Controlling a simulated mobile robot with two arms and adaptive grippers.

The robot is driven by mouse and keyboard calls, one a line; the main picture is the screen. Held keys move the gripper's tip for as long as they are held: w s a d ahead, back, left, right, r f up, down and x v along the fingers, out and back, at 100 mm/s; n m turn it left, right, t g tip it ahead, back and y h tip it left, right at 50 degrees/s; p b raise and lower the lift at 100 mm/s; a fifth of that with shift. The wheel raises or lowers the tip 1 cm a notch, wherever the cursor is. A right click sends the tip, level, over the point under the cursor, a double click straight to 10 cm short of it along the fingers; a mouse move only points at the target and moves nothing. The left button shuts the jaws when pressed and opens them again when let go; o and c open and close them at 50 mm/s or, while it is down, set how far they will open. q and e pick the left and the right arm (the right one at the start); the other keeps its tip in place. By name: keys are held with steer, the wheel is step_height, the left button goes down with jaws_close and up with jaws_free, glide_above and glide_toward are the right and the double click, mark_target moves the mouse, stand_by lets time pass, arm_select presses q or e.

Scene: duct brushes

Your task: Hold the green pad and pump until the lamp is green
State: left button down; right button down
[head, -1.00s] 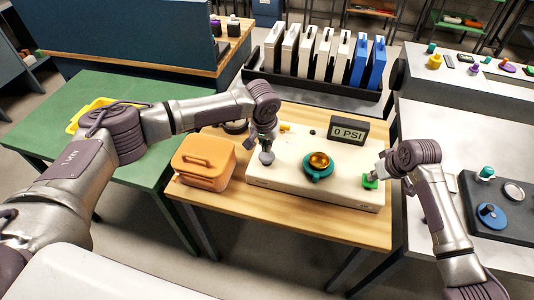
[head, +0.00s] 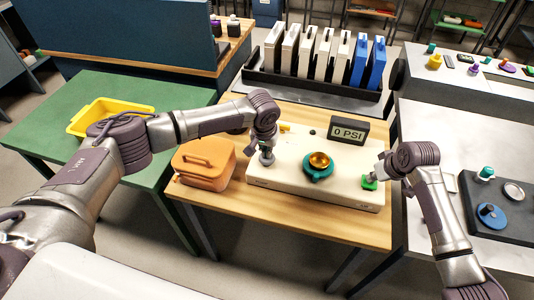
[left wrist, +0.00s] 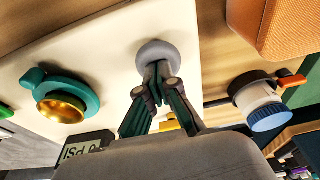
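The cream pump unit (head: 285,181) sits on the wooden table. Its grey round pump knob (head: 267,159) is near the left end, and it also shows in the left wrist view (left wrist: 158,50). My left gripper (head: 266,149) is at the knob from above, its fingers drawn together and their tips against or just over it. The green pad (head: 369,185) is at the right end. My right gripper (head: 375,176) is right above the pad and seems to touch it; its fingers are too small to read. The lamp dome (head: 319,160) is amber in a teal ring. The display (head: 348,131) reads 0 PSI.
An orange case (head: 203,163) stands left of the unit, close to my left arm. A rack of white and blue panels (head: 315,55) is behind. A yellow tray (head: 110,112) is on the green table. The dark panel with knobs (head: 505,215) lies on the right bench.

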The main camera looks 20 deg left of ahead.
arm_select(q)
steer(key=shift+f, duration=0.3)
steer(key=shift+r, duration=1.1)
stand_by(0.4)
steer(key=shift+f, duration=1.1)
steer(key=shift+r, duration=1.15)
